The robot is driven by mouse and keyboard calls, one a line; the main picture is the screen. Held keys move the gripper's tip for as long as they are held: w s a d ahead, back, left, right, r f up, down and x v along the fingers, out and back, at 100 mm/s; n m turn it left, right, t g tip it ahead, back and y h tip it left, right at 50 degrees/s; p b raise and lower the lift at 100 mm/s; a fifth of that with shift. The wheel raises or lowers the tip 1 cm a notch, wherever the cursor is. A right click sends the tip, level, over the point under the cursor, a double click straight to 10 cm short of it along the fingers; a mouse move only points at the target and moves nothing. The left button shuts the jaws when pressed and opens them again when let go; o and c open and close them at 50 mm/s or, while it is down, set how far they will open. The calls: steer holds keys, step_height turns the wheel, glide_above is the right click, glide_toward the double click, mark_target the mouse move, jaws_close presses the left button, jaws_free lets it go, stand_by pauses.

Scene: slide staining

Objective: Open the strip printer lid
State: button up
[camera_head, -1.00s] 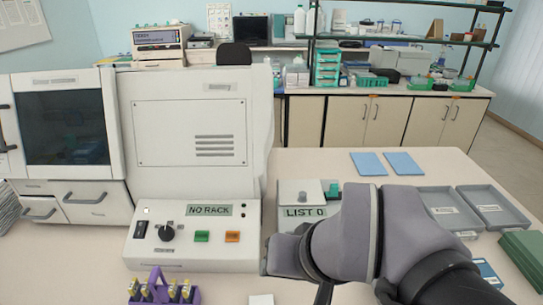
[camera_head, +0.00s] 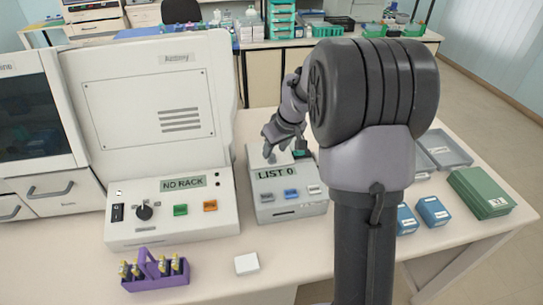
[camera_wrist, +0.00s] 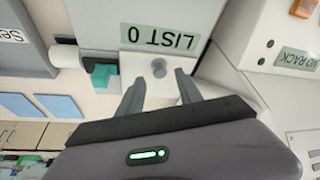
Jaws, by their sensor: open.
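The strip printer (camera_head: 290,208) is a grey-white box with a "LIST 0" display and several buttons, at the middle of the bench in the head view. Its pale lid (camera_head: 257,158) lies flat on top, behind the display, and looks closed. In the wrist view the lid (camera_wrist: 143,65) carries a small grey round knob (camera_wrist: 159,68). My gripper (camera_wrist: 160,80) is open, its two fingertips just short of the knob, one towards each side. In the head view my gripper (camera_head: 268,144) is over the lid and hides the knob.
The large white machine (camera_head: 170,215) with the "NO RACK" display stands close on the printer's left. A teal part (camera_head: 301,153) sits beside the lid. A purple rack (camera_head: 158,271) and a white block (camera_head: 247,264) lie in front. Grey trays (camera_head: 445,148) are at right.

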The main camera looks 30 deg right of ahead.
mark_target(272, 155)
steer(key=shift+x, duration=1.55)
jaws_close()
